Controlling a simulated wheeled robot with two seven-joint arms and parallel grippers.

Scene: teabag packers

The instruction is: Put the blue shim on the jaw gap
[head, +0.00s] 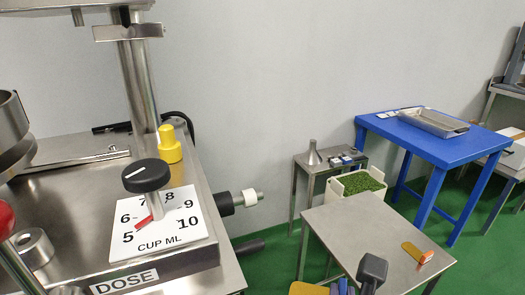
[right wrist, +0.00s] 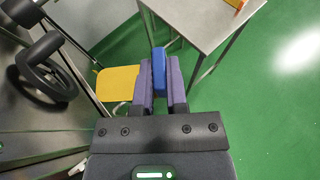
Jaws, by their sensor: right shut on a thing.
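The blue shim (right wrist: 170,80) is held between the two dark purple-grey fingers of my right gripper (right wrist: 161,82) in the right wrist view. Its far end sticks out a little past the fingertips. In the head view my right gripper (head: 343,288) is at the bottom edge, low in front of the grey table, and largely cut off by the frame. I cannot make out the jaw gap in either view. My left gripper is not in view.
A steel dosing machine with a dial plate (head: 158,226) fills the left. A yellow seat (right wrist: 117,84) is beside my right gripper. A grey table (head: 365,238) holds an orange-handled tool (head: 417,252). Behind are a green-filled crate (head: 356,184) and a blue table (head: 420,137).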

